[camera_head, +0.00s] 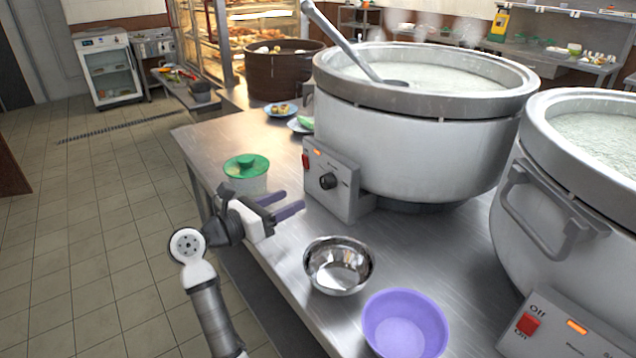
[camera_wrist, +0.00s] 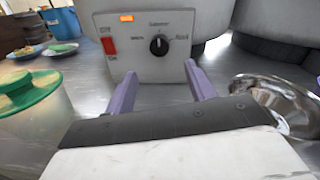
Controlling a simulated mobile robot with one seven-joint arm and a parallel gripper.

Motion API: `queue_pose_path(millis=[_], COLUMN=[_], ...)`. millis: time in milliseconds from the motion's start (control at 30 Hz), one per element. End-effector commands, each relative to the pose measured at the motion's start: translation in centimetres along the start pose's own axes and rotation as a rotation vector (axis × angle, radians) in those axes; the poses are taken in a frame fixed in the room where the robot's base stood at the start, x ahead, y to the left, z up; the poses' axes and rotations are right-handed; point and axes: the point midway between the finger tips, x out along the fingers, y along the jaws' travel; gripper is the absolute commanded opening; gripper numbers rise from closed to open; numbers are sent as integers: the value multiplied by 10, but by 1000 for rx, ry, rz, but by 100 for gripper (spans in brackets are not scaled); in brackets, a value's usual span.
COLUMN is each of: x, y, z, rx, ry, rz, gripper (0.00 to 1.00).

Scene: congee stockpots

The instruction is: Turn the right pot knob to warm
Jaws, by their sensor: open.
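The right pot (camera_head: 592,190) is a large white stockpot of congee, cut off by the right edge of the head view. Its control box (camera_head: 562,325) shows a red switch and a lit orange lamp; its knob is out of view. The left pot (camera_head: 420,140) has a grey control box (camera_head: 330,180) with a black knob (camera_head: 327,181). My gripper (camera_head: 293,200) is open and empty, in front of and apart from the left pot's box. In the wrist view, that knob (camera_wrist: 159,45) lies beyond and between the purple fingers (camera_wrist: 158,80), its light mark pointing roughly up.
A green-lidded container (camera_head: 246,172) stands close beside my gripper. A steel bowl (camera_head: 338,265) and a purple bowl (camera_head: 404,325) sit on the steel counter (camera_head: 290,230) before the pots. A ladle (camera_head: 345,45) leans in the left pot. Open tiled floor lies left.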

Motion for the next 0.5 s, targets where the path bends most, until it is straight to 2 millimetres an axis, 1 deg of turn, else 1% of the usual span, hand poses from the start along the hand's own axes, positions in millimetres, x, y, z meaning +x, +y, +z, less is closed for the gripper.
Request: queue_pose_path(millis=[33,200,333,500], x=[14,50,72,89], y=[-2,-2,-2,-1], z=[2,2,2,1], rx=[0,0,0,0], ry=[1,0,0,-1], rz=[-5,-5,-3,-1], gripper=[55,55,55,55])
